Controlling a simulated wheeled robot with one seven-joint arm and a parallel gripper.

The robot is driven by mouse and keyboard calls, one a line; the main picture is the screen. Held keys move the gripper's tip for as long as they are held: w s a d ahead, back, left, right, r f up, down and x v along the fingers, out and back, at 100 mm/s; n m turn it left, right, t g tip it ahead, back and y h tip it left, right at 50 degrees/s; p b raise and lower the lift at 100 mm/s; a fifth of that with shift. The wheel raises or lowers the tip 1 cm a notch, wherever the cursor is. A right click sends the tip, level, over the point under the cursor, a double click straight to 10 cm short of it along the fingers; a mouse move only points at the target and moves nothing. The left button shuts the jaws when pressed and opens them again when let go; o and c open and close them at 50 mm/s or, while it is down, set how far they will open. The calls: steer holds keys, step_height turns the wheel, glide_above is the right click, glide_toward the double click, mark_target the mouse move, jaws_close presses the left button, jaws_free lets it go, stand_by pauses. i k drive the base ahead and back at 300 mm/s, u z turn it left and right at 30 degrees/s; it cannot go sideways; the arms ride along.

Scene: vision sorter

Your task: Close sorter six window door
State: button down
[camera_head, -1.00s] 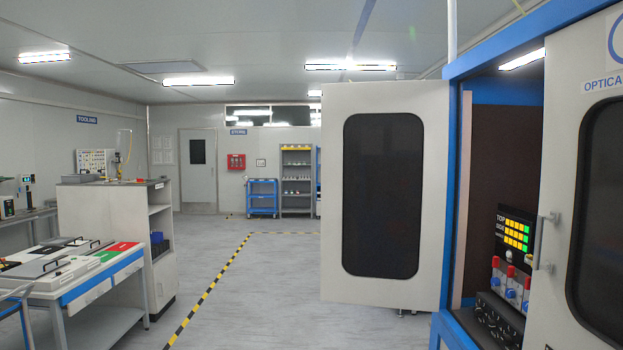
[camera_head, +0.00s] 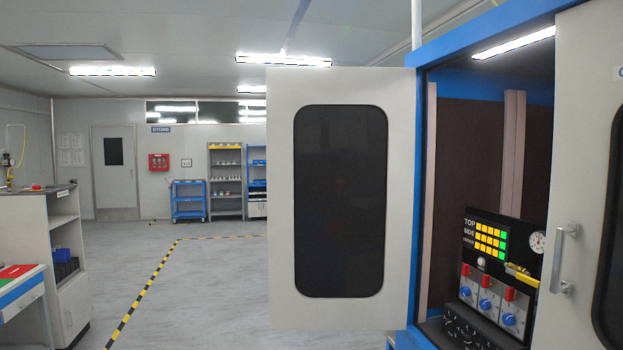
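The sorter's window door (camera_head: 281,205) stands swung open at the left of the blue-framed machine opening (camera_head: 411,200). It is a white panel with a tall dark rounded window (camera_head: 341,200). No handle shows on this side of it. A second white door (camera_head: 578,130) with a metal bar handle (camera_head: 557,258) is at the right edge, partly cut off. Between them the dark inside shows a control panel (camera_head: 485,240) with yellow and green lights, a gauge, and red and blue parts. No number is readable on the sorter. My gripper is not in view.
Open grey floor (camera_head: 200,290) lies left of the door, with a yellow-black striped line (camera_head: 135,308) along it. A white cabinet (camera_head: 52,260) stands at the left. A blue cart (camera_head: 188,201) and a shelf (camera_head: 225,182) stand far back.

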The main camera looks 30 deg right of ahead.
mark_target(341, 141)
steer(key=i, duration=3.85)
steer(key=z, duration=4.1)
